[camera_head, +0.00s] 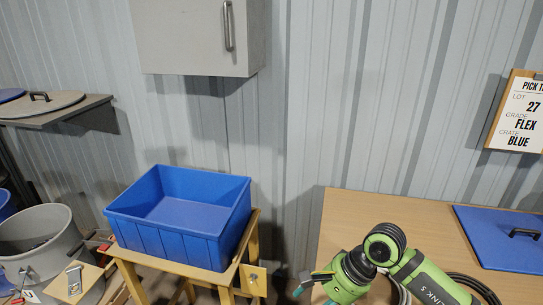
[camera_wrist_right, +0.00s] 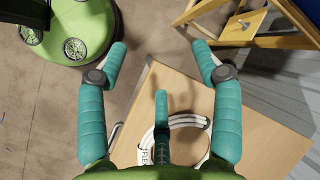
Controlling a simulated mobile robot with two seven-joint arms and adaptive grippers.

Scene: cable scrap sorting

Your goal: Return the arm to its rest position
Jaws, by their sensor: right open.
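My right arm (camera_head: 425,278) is green and reaches over the wooden table from the lower right in the head view. Its gripper (camera_head: 313,293) has teal fingers and is partly cut off by the bottom edge. In the right wrist view the gripper (camera_wrist_right: 159,50) has its fingers spread wide, with nothing between the tips. A pale cable coil (camera_wrist_right: 190,121) with a partly hidden printed tag lies on the table below the palm, partly covered by the rear finger. My left gripper is not in view.
An empty blue crate (camera_head: 123,228) sits on a wooden stand (camera_head: 212,276) left of the table (camera_head: 345,215). A blue lid (camera_head: 490,235) lies on the table at right. A pick ticket (camera_head: 520,113) reads LOT 27, FLEX, BLUE. A grey bin (camera_head: 38,225) stands far left.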

